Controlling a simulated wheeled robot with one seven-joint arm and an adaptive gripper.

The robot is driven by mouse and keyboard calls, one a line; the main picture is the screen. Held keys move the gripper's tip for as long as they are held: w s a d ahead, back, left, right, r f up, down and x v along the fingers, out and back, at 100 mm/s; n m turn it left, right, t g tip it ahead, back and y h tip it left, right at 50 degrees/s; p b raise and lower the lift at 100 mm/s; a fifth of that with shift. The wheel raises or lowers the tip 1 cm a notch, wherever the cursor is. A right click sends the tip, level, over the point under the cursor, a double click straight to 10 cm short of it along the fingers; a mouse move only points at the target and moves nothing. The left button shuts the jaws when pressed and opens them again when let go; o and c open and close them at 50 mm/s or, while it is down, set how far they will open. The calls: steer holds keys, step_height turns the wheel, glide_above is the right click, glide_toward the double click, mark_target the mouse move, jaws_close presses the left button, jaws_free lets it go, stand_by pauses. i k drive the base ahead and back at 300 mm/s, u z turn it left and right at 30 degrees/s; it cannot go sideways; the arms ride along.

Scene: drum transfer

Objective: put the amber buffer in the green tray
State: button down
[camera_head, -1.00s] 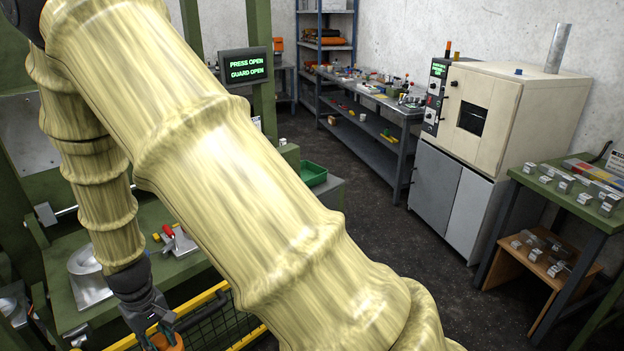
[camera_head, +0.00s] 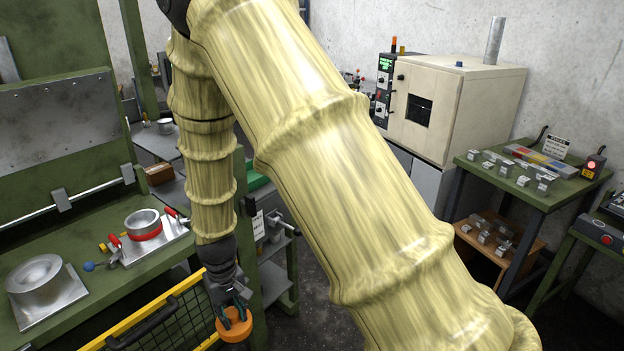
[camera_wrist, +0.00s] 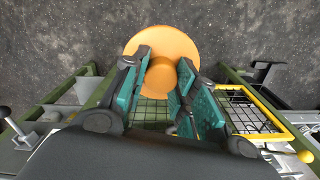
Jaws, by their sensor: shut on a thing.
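The amber buffer (camera_head: 238,333), an orange round piece, is held at the end of my arm at the lower middle of the head view. My gripper (camera_head: 235,314) is shut on it. In the wrist view the buffer (camera_wrist: 161,42) is a flat orange disc, with a teal finger of my gripper (camera_wrist: 162,78) on either side of its stem. Dark floor shows behind it. The green tray (camera_head: 257,181) shows only as a small green strip between my arm links, and the rest is hidden. The buffer is apart from it, nearer the camera.
A yellow-edged mesh guard (camera_head: 165,318) stands just left of my gripper. A green press bench (camera_head: 105,290) behind it holds a metal ring fixture (camera_head: 143,224) with red-handled clamps. A cream cabinet machine (camera_head: 455,100) and a green table (camera_head: 500,190) with metal blocks stand at right.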

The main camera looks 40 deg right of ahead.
mark_target(249, 177)
steer(key=z, duration=2.05)
steer(key=i, duration=2.55)
steer(key=u, duration=2.05)
